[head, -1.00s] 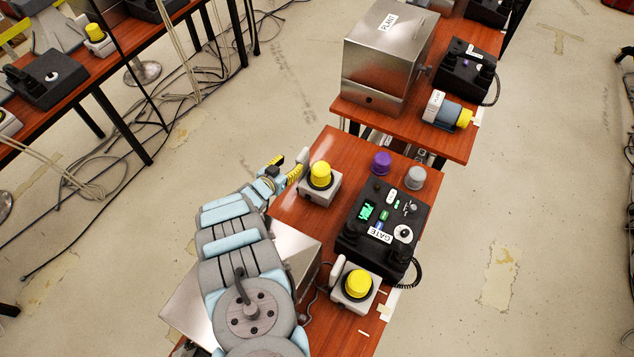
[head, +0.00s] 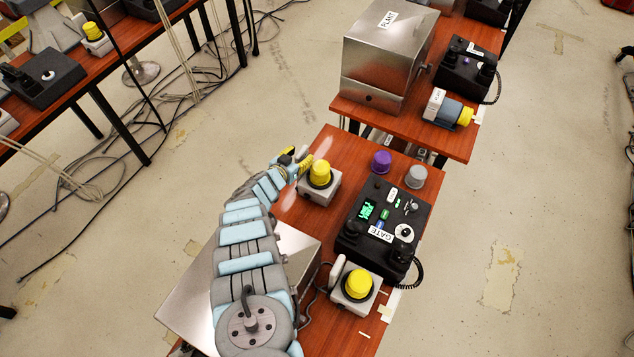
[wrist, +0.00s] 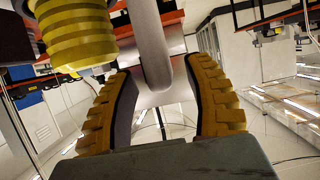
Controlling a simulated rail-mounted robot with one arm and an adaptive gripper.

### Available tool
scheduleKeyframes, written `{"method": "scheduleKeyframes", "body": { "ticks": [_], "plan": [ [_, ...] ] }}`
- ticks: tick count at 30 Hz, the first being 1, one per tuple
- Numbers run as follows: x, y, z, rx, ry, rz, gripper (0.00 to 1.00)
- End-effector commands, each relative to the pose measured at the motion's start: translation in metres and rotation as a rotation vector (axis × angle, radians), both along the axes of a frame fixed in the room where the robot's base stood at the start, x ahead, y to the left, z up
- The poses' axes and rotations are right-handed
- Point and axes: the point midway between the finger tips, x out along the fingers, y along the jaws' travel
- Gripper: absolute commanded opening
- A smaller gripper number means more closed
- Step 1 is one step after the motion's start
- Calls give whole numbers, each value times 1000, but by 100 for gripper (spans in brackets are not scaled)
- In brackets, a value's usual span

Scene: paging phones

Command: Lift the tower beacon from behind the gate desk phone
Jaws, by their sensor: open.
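The gate desk phone (head: 362,240) is a black box with a white GATE label, a small green screen and a coiled cord. Behind it stand a purple capped cylinder (head: 381,162) and a grey one (head: 415,176). A yellow-domed beacon on a grey box (head: 320,176) stands to its left rear; I cannot tell which one is the tower beacon. My gripper (head: 301,163) is open at the left side of this yellow beacon. In the wrist view, a grey curved bar (wrist: 151,50) shows between or just beyond the fingers, with a yellow ribbed dome (wrist: 75,38) at upper left.
A second yellow-domed box (head: 357,285) stands in front of the phone. A metal case (head: 190,300) lies under my arm.

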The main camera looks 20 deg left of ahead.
Motion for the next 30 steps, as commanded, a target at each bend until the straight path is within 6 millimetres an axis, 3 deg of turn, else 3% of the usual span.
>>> {"method": "scheduleKeyframes", "body": {
  "ticks": [3, 15, 16, 21, 30],
  "plan": [
    [8, -1, -8, 2, 1, 1, 52],
    [13, -2, -6, 0, 1, 3, 52],
    [13, -2, -6, 0, 1, 3, 50],
    [13, -2, -6, 0, 1, 3, 1],
    [14, -2, -6, 0, 0, 3, 0]
  ]
}}
